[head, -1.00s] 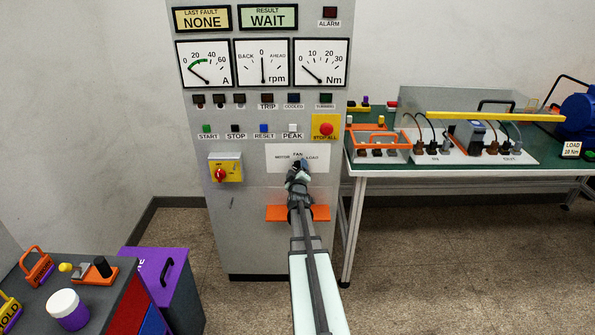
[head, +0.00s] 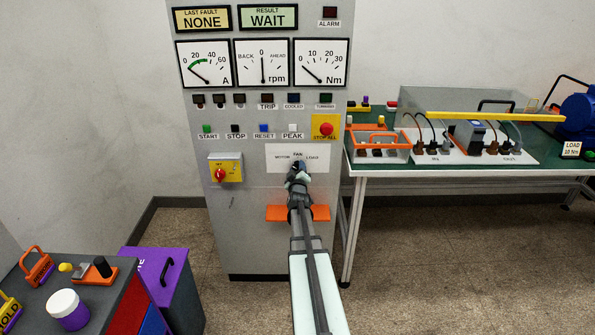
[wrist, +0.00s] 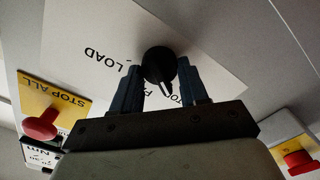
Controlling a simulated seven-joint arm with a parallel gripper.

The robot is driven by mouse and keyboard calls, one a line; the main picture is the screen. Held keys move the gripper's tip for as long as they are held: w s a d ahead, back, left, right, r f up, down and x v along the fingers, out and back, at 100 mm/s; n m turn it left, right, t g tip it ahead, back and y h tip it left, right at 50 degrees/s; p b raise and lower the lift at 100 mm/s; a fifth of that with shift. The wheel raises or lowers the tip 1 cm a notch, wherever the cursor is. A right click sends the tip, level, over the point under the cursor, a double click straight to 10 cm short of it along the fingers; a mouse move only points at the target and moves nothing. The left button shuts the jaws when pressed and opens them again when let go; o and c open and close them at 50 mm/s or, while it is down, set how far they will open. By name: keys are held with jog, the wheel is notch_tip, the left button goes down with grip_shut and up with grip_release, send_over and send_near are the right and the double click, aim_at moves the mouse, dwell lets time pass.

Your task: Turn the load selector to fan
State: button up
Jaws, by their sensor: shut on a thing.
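The load selector is a round black knob (wrist: 158,65) on a white label plate (head: 283,157) marked MOTOR, FAN and LOAD. My gripper (wrist: 160,80) is shut on the knob, with one dark finger on each side of it in the wrist view. That view is upside down, with LOAD to the left of the knob. In the head view my gripper (head: 298,170) covers the knob.
An orange shelf (head: 318,212) juts out below the label plate. A green bench (head: 375,168) stands to the right.

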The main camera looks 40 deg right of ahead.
jog(key=m, duration=1.1)
jog(key=shift+s+d, duration=0.1)
dwell(0.5)
jog(key=o, duration=1.1)
jog(key=shift+c, duration=0.2)
jog(key=v, duration=1.4)
